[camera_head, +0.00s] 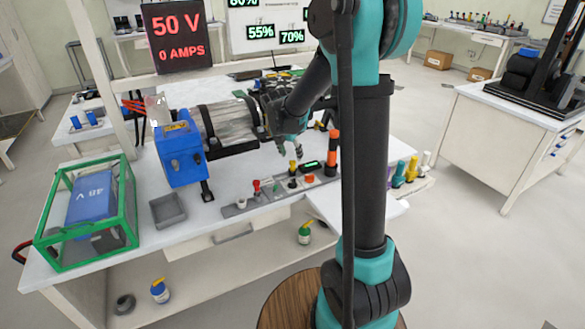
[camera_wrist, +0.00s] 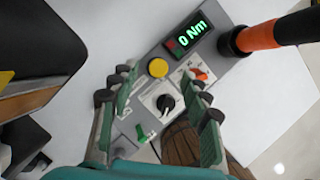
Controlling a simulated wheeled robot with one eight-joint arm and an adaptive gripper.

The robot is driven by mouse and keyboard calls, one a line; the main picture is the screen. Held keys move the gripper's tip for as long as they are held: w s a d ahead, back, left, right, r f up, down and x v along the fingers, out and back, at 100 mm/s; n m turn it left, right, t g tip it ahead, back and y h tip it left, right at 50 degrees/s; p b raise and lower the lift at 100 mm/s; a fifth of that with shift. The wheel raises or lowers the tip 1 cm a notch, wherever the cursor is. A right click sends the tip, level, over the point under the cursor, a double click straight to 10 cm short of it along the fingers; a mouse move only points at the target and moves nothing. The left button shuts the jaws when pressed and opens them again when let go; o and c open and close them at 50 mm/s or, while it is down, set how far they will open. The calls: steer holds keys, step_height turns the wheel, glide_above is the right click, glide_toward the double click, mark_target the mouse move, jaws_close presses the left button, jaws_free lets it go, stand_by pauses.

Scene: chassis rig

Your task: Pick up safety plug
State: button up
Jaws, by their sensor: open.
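I cannot tell for sure which part is the safety plug; no visible label names it. An upright orange and black cylinder (camera_head: 333,150) stands at the right end of the grey control panel (camera_head: 270,198); it also shows at the top right of the wrist view (camera_wrist: 262,37). My gripper (camera_head: 291,152) is open and empty above the panel, left of this cylinder. In the wrist view my gripper (camera_wrist: 160,85) has its fingers apart over a black rotary knob (camera_wrist: 165,102), with a yellow button (camera_wrist: 158,68) and an orange rocker switch (camera_wrist: 201,75) beyond. It holds nothing.
A blue box (camera_head: 182,160) and a motor-like cylinder (camera_head: 228,125) stand on the white bench behind the panel. A green-framed case (camera_head: 125,215) with a blue battery (camera_head: 90,198) and a grey tray (camera_head: 168,210) are at left. Bare bench lies between tray and panel.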

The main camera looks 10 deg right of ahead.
mark_target(293, 161)
steer(key=shift+x, duration=2.75)
steer(key=shift+s+a+f, duration=0.1)
jaws_close()
